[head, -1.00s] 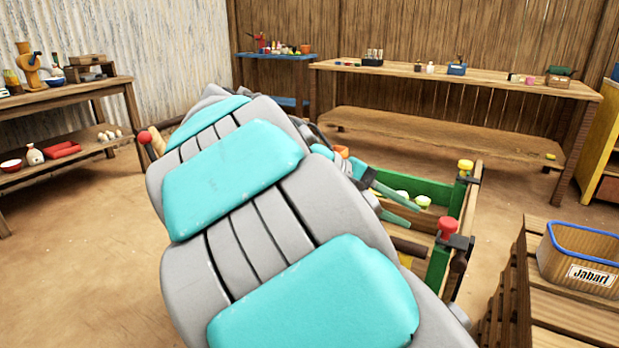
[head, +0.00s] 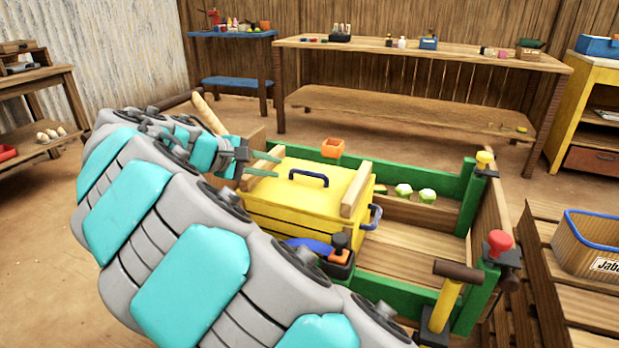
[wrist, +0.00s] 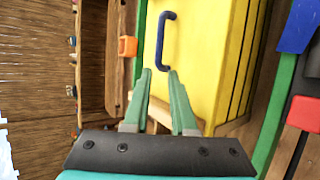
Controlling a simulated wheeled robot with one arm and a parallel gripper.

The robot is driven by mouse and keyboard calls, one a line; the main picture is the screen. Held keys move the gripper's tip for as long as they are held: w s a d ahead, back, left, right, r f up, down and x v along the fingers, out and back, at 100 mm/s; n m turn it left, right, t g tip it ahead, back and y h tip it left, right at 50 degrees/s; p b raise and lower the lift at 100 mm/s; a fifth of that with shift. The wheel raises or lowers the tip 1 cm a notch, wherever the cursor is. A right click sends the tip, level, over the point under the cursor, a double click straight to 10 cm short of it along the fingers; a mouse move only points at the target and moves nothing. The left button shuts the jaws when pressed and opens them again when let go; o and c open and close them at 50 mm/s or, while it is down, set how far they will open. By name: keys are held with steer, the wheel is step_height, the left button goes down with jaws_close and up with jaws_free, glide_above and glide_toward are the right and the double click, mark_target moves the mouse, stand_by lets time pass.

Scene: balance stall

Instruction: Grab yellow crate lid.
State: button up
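The yellow crate (head: 285,215) stands inside a green-railed wooden cart, at its left end. Its yellow lid (head: 335,178) is on top, with a dark blue bar handle (head: 309,178) standing up from it. In the wrist view the lid (wrist: 195,60) fills the upper middle and its handle (wrist: 164,40) lies beyond my fingertips. My gripper (head: 268,165) is at the left side of the lid, its two green fingers pointing right toward the handle. In the wrist view my gripper (wrist: 160,76) is open and empty, with a gap between the fingers. The handle is apart from the fingers.
An orange cup (head: 333,148) sits on the cart's back rail (head: 420,168). Green items (head: 404,190) lie in the cart. A red-knobbed post (head: 499,243) and a hammer-like tool (head: 445,290) stand at the right end. A blue-rimmed basket (head: 590,245) is on slatted wood at right.

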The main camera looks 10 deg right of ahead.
mark_target(299, 172)
steer(key=x, duration=0.4)
steer(key=p+x, duration=0.1)
steer(key=x, duration=0.2)
steer(key=shift+s+d+r, duration=0.15)
steer(key=shift+s+d, duration=0.1)
steer(key=shift+s, duration=0.15)
jaws_close()
stand_by(1.0)
